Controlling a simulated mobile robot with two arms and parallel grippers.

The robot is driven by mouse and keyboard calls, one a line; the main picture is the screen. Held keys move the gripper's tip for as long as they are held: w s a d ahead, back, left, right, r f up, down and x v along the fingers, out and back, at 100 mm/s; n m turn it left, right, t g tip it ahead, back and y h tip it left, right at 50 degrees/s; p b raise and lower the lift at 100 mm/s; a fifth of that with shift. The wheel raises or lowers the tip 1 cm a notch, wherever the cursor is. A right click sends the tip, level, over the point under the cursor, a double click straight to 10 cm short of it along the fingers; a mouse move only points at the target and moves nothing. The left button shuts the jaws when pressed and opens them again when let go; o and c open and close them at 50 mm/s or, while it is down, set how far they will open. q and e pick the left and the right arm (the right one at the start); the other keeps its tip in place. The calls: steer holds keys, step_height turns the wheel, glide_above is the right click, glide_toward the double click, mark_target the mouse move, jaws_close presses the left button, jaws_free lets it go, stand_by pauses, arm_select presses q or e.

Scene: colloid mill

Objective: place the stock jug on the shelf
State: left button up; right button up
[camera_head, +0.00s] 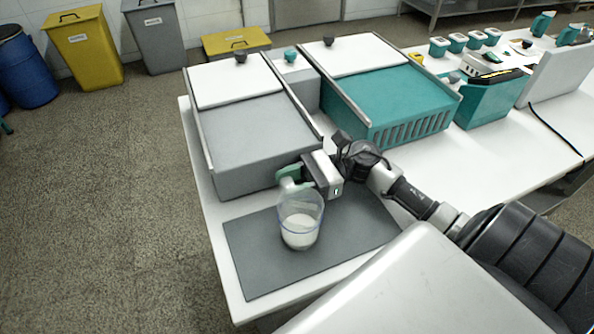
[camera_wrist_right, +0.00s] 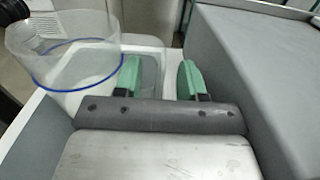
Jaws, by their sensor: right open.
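The stock jug (camera_head: 300,226) is clear, with white contents and a thin blue line around it. It stands upright on the dark grey mat (camera_head: 258,268) at the front of the white table. My right gripper (camera_head: 290,178) is at the jug's far upper side, its green fingers open. In the right wrist view the jug (camera_wrist_right: 75,60) is at upper left, and the open fingers (camera_wrist_right: 160,80) are beside it. My left gripper is out of view.
A grey bin with a white lid (camera_head: 245,135) and a teal bin (camera_head: 395,100) stand behind the mat. Small teal containers (camera_head: 458,42) are at the far right. The mat left of the jug is clear. A steel rack (camera_head: 470,6) is in the background.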

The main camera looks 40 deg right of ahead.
steer(key=shift+w+a, duration=0.15)
steer(key=shift+a, duration=0.45)
jaws_close()
steer(key=shift+r, duration=0.1)
